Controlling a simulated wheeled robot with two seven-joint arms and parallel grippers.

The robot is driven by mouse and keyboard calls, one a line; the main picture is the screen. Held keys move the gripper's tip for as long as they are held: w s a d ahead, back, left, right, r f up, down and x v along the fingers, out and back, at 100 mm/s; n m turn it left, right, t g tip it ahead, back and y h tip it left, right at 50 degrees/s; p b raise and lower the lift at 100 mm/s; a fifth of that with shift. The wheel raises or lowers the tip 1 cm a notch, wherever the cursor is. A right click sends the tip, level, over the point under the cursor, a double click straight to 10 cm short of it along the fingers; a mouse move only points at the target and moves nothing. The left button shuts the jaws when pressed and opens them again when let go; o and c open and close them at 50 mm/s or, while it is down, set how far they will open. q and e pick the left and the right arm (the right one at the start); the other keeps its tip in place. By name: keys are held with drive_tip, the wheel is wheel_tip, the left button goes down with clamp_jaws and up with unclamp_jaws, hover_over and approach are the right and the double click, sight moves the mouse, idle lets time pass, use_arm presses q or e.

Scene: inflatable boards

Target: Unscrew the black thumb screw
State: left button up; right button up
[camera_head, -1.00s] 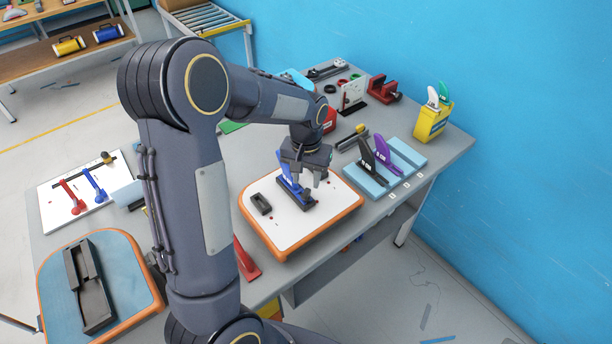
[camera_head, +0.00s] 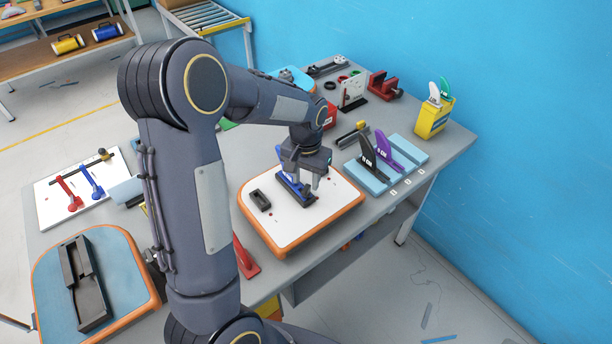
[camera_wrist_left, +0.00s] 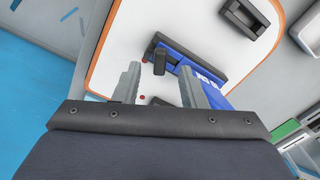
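A blue fin (camera_head: 289,183) in a dark base sits on an orange-edged white board (camera_head: 283,228); the fin also shows in the left wrist view (camera_wrist_left: 208,78). A small black knob, which looks like the thumb screw (camera_wrist_left: 160,61), stands near one end of the base. My left gripper (camera_head: 306,186) hangs over that end of the base. In the left wrist view its two fingers (camera_wrist_left: 160,80) are apart, with the knob showing in the gap just beyond the tips. I see no contact. The head view hides the knob. My right gripper is not in view.
A black slotted box (camera_head: 260,200) lies on the same board. A light-blue stand (camera_head: 371,183) with a black and a purple fin is to the right. A yellow box (camera_head: 432,124) stands at the table's right end. A red object (camera_head: 246,260) lies in front.

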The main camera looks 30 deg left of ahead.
sight(306, 194)
use_arm(q)
drive_tip(key=shift+f+b, duration=0.9)
drive_tip(key=shift+f, duration=0.45)
clamp_jaws()
drive_tip(key=n, duration=0.3)
drive_tip(key=shift+n, duration=0.3)
